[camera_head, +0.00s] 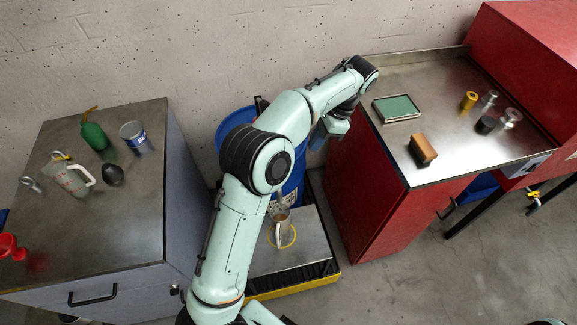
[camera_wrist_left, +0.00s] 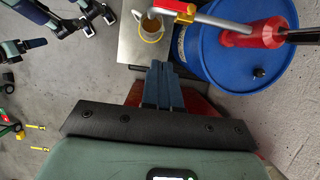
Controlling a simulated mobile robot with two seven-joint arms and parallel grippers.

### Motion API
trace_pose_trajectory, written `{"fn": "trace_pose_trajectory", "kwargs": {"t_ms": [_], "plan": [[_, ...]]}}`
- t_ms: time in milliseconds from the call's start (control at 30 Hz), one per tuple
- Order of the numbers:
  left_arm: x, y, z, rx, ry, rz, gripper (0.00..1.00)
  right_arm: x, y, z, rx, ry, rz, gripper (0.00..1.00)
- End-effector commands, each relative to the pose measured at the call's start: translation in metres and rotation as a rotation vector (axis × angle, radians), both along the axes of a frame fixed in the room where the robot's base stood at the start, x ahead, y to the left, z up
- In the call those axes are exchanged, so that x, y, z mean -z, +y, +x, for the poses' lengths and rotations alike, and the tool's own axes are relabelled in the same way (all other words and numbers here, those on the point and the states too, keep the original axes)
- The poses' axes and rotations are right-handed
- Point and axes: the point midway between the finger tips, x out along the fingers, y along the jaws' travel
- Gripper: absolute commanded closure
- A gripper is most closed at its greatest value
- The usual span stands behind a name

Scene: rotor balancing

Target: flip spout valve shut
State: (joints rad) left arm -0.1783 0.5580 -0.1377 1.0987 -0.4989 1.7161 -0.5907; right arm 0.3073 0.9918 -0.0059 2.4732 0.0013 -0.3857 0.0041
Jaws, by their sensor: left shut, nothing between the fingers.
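The spout is a silver pipe (camera_wrist_left: 220,22) running from a red fitting (camera_wrist_left: 252,35) above the blue drum (camera_wrist_left: 222,62). A small red-and-yellow valve (camera_wrist_left: 182,9) sits near its outer end, partly cut by the picture's top edge; I cannot tell its lever position. A jug with amber liquid (camera_wrist_left: 148,27) stands below the spout end, and it also shows in the head view (camera_head: 281,230). My left gripper (camera_wrist_left: 163,70) is shut and empty, apart from the valve and beside the drum. In the head view it hangs right of the drum (camera_head: 335,126).
The red right bench (camera_head: 440,165) holds a green-topped tray (camera_head: 397,108) and a brown block (camera_head: 422,150). Dark gripper-like parts (camera_wrist_left: 95,18) show upper left in the wrist view.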

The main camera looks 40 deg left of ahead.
Motion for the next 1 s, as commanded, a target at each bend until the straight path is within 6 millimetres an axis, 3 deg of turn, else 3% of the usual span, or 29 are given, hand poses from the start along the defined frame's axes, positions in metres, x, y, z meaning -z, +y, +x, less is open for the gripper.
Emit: {"fn": "trace_pose_trajectory", "kwargs": {"t_ms": [267, 667, 800, 1000], "plan": [[0.023, 0.005, -0.008, -0.001, 0.004, 0.000, 1.00, 0.012, 0.000, -0.010, 0.000, 0.011, 0.000, 0.00], [0.100, 0.024, -0.032, -0.001, 0.005, -0.001, 1.00, 0.042, 0.000, -0.030, 0.000, 0.033, 0.000, 0.00], [0.095, 0.038, -0.049, -0.003, 0.000, -0.001, 1.00, 0.044, 0.000, -0.031, 0.000, 0.035, 0.000, 0.00], [0.094, 0.047, -0.059, -0.001, -0.001, 0.000, 1.00, 0.046, 0.000, -0.032, 0.000, 0.036, 0.000, 0.00]]}}
